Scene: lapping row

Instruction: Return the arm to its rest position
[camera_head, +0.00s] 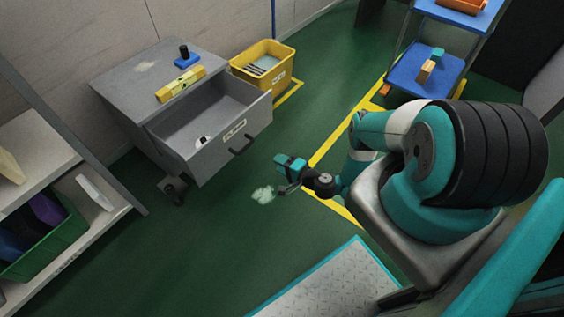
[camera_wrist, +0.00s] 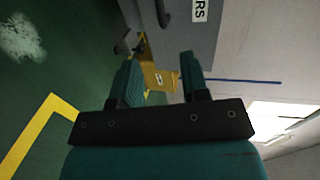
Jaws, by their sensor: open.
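My gripper (camera_head: 284,176) is in front of the open drawer, to its lower right in the head view, over the green floor. In the wrist view its two teal fingers stand apart with nothing between them (camera_wrist: 159,68). My arm reaches left from the right side of the head view and is bent. The grey cabinet (camera_head: 140,88) has its drawer (camera_head: 241,133) pulled out. A small white and black item (camera_head: 202,141) lies inside the drawer.
A yellow level (camera_head: 180,84) and a blue block with a black knob (camera_head: 186,57) sit on the cabinet. A yellow bin (camera_head: 285,52) stands behind it. Shelving with a green crate (camera_head: 48,246) is at left, a blue-shelved rack (camera_head: 407,76) at back right. Floor between is clear.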

